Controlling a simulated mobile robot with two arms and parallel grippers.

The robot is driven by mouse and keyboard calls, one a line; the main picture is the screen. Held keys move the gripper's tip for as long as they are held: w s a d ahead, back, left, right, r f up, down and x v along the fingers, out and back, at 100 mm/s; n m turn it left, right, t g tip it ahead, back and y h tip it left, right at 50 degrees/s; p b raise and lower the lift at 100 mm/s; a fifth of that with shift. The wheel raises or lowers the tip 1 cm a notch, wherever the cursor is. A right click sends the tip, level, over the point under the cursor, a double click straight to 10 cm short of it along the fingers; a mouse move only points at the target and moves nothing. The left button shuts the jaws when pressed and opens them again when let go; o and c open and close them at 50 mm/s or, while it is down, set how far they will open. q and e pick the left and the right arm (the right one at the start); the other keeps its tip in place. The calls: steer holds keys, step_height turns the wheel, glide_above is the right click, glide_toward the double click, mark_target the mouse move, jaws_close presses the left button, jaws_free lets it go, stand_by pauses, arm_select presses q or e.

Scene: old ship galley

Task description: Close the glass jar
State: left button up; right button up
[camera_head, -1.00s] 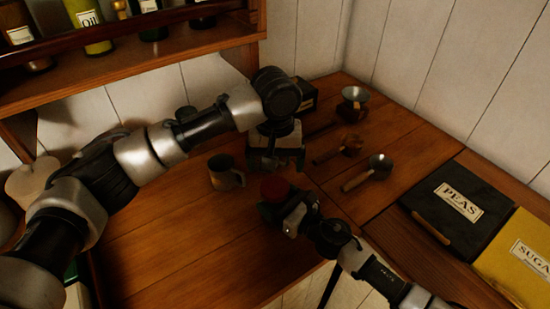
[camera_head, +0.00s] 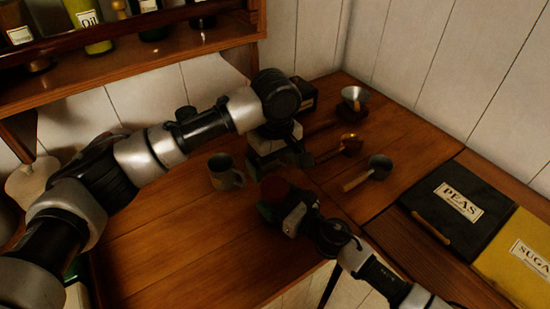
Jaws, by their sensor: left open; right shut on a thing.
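My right gripper (camera_head: 277,203) is low over the wooden counter. It is shut on a dark red, round-topped thing (camera_head: 275,187), which may be the jar or its lid; I cannot tell which. My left gripper (camera_head: 278,163) is open, pointing down just above and behind the red-topped thing. I cannot make out clear glass; the jar's body is hidden or too dark to see.
A metal mug (camera_head: 222,174) stands left of the grippers. Several wooden-handled scoops, one at the front (camera_head: 378,168), lie to the right. A black PEAS box (camera_head: 455,207) and yellow SUGAR box (camera_head: 520,258) sit at right. A bottle shelf (camera_head: 150,50) is upper left. The counter's left front is clear.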

mark_target(275, 187)
arm_select(q)
steer(key=shift+f, duration=3.6)
steer(key=c, duration=1)
steer(key=shift+o, duration=0.2)
steer(key=m, duration=0.3)
steer(key=o, duration=1)
